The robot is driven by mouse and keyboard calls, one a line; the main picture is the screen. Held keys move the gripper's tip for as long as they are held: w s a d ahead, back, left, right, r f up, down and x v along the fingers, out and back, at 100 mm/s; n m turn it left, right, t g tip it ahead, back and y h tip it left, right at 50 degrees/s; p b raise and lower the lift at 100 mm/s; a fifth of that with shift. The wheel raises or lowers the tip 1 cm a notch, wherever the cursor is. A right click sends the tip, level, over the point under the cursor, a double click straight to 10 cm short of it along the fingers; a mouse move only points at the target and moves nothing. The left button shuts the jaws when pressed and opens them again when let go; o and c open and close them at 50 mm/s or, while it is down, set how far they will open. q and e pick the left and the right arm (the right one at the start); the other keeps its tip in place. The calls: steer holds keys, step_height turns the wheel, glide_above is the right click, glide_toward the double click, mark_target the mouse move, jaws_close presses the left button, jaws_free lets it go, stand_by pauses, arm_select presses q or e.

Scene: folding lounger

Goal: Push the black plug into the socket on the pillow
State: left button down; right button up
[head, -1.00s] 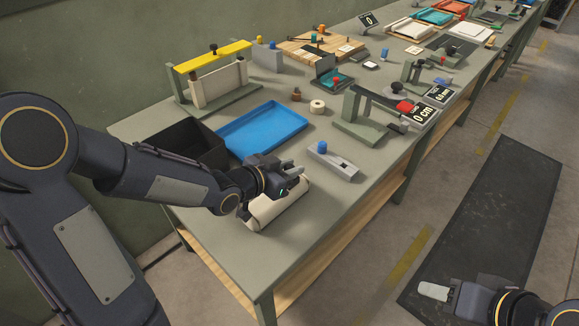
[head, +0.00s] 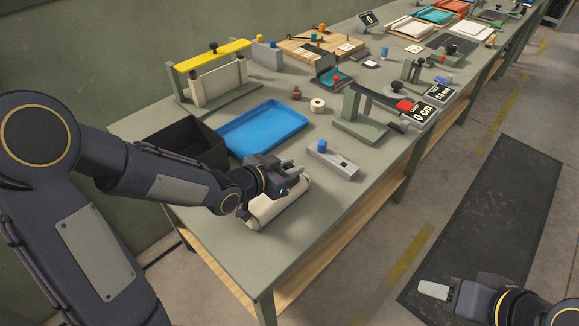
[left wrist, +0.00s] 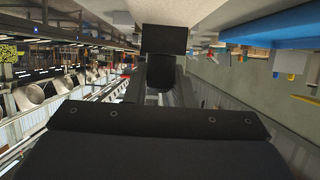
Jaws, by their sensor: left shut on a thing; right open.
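The cream pillow (head: 280,206), a rounded roll, lies near the front left edge of the bench, partly hidden by my left gripper. My left gripper (head: 291,181) is over its upper end; I cannot tell whether it touches. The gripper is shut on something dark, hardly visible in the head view. In the left wrist view a black block, seemingly the black plug (left wrist: 163,39), shows at the top centre in front of the gripper. The socket cannot be made out. My right gripper (head: 434,290) is open and empty at the lower right, over the floor.
A blue tray (head: 262,130) and a black bin (head: 182,148) stand behind the pillow. A grey block with a blue knob (head: 332,162) is to its right. A lever stand (head: 362,125) is further right. The bench's front left corner is clear.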

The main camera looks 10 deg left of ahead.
mark_target(286, 168)
arm_select(q)
steer(key=c, duration=1.1)
jaws_free()
steer(key=shift+c, duration=0.2)
steer(key=p+v, duration=0.1)
steer(key=v, duration=0.6)
steer(key=shift+w, duration=0.1)
steer(key=shift+s+a+r, duration=0.15)
steer(key=shift+s+a, duration=0.1)
steer(key=shift+s, duration=0.2)
